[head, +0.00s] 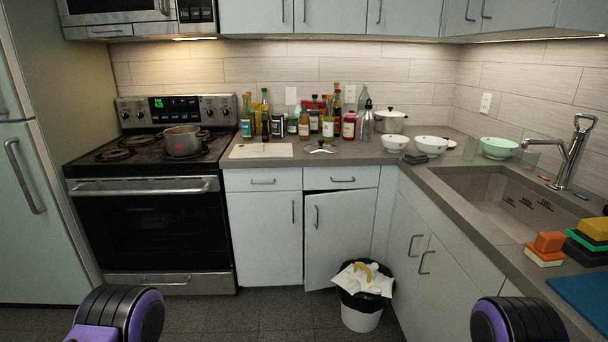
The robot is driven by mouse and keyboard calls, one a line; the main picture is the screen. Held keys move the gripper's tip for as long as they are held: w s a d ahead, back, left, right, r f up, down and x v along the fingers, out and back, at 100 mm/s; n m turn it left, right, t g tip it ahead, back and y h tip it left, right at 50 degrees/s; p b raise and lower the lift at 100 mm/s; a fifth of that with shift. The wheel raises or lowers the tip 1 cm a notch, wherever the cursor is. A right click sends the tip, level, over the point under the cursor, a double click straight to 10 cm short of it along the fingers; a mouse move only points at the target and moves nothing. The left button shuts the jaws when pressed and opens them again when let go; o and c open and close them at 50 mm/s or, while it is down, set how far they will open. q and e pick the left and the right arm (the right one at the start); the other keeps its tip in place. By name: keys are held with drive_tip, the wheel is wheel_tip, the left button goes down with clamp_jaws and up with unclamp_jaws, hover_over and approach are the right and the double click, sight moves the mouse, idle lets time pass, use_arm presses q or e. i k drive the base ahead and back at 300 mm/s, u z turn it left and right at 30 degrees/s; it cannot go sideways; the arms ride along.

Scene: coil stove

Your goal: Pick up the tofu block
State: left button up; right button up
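I cannot make out a tofu block for certain. A pale, flat board (250,153) lies on the counter just right of the stove; a small pale shape at its back edge is too small to tell. My two arms show only as black and purple rounded links at the bottom left and bottom right. The fingers of both grippers are out of view.
A pot (182,142) stands on the coil stove (115,154). A sink (505,200), sponges (549,242) and a filled trash bin (361,318) are at right.

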sight(256, 147)
drive_tip(key=i, duration=2.7)
drive_tip(key=u, duration=0.85)
